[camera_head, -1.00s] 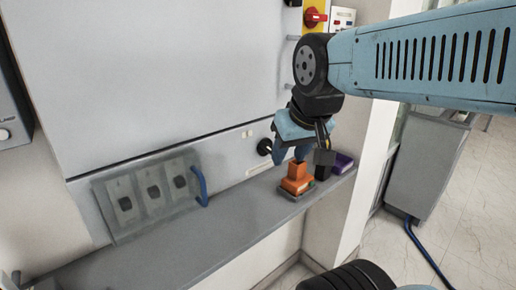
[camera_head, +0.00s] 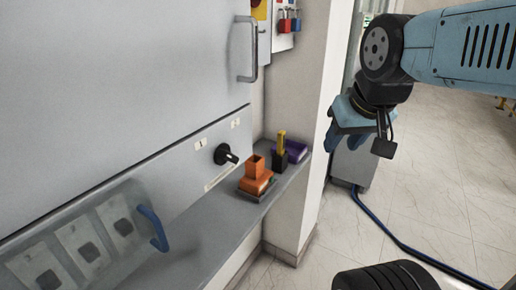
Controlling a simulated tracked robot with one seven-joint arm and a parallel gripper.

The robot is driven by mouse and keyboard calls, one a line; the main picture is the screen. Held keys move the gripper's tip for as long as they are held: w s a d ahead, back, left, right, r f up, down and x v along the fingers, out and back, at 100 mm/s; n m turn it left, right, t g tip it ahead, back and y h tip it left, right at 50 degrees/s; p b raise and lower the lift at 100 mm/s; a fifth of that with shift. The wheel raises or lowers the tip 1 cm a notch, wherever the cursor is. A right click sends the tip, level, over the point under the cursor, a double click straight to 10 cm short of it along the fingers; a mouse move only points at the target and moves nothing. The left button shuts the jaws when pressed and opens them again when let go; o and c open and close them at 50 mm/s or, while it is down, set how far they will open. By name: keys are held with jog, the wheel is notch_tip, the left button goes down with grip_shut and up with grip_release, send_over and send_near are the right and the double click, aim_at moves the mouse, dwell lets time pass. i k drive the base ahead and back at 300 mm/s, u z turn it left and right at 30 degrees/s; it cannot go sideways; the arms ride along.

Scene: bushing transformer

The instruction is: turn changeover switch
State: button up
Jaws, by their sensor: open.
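The changeover switch looks to be the black rotary knob (camera_head: 226,154) on the lower strip of the grey cabinet, with small 1 and 0 labels to its upper left and upper right. Its handle sticks out toward the lower right. My gripper (camera_head: 343,138) hangs well to the right of the knob, in front of the wall edge, with nothing in it. It is apart from the knob and everything on the shelf. Its fingers are partly hidden by the wrist parts.
A grey shelf (camera_head: 205,237) runs below the knob. On it stand an orange tool (camera_head: 256,180), a black and yellow tool (camera_head: 280,155) and a purple box (camera_head: 294,150). A vertical handle (camera_head: 249,50) and padlocks (camera_head: 290,22) are above. Open floor lies at right.

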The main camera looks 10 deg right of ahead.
aim_at(223, 154)
jog(key=z, duration=0.9)
jog(key=k, duration=1.4)
jog(key=u, duration=1.8)
